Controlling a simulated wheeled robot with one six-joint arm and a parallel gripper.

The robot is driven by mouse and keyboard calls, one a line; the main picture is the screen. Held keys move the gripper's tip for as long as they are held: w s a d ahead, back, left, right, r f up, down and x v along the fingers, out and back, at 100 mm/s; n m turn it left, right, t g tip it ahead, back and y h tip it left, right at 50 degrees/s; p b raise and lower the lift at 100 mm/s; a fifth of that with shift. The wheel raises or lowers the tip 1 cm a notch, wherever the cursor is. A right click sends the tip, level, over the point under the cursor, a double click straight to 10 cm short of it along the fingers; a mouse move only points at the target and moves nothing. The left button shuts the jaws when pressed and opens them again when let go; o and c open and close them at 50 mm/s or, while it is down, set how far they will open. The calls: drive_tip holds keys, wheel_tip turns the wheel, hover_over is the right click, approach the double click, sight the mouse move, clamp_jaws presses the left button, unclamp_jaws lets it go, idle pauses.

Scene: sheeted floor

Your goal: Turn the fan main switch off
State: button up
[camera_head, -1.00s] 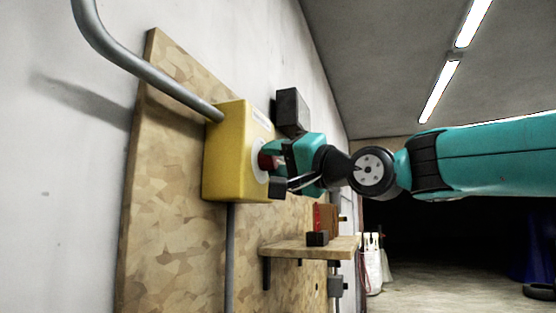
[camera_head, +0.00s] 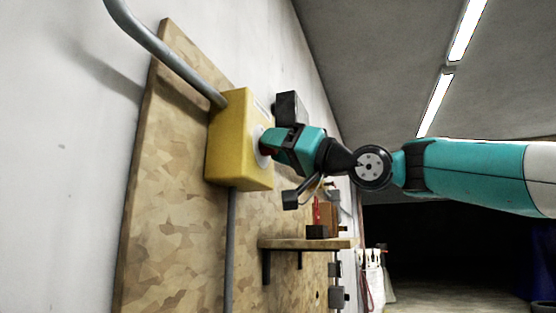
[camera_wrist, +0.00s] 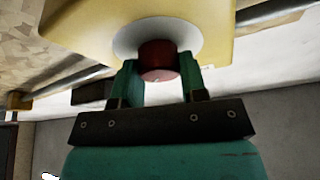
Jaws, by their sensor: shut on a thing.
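The fan main switch is a yellow box (camera_head: 230,142) on the wooden board, with a round pale plate (camera_wrist: 128,40) and a red knob (camera_wrist: 158,58) on its front. My gripper (camera_wrist: 160,75) is at the knob, its two green fingers on either side of it, shut on the knob. In the head view my gripper (camera_head: 272,143) reaches the box's front face and hides most of the knob. The knob's exact angle is hard to tell.
A grey pipe (camera_head: 170,55) enters the box from above, and another pipe (camera_head: 231,240) runs down below it. A dark box (camera_head: 288,106) sits behind my gripper. A small wooden shelf (camera_head: 305,244) juts out below, holding a red-handled thing (camera_head: 316,212).

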drive_tip(key=shift+w+r+n+g+y+p, duration=0.1)
drive_tip(key=shift+n+g+y+p, duration=0.25)
drive_tip(key=shift+n+g, duration=1.65)
drive_tip(key=shift+w+f+n+g+y+p, duration=0.15)
drive_tip(key=shift+n+g+p, duration=0.45)
drive_tip(key=shift+n, duration=2.75)
drive_tip(key=shift+s+r+n+g+y+p, duration=0.15)
drive_tip(key=shift+n+g+y+p, duration=0.2)
drive_tip(key=shift+n+g, duration=1.65)
drive_tip(key=shift+n+t, duration=0.5)
drive_tip(key=shift+n, duration=0.45)
drive_tip(key=o, duration=0.9)
drive_tip(key=shift+d, duration=0.1)
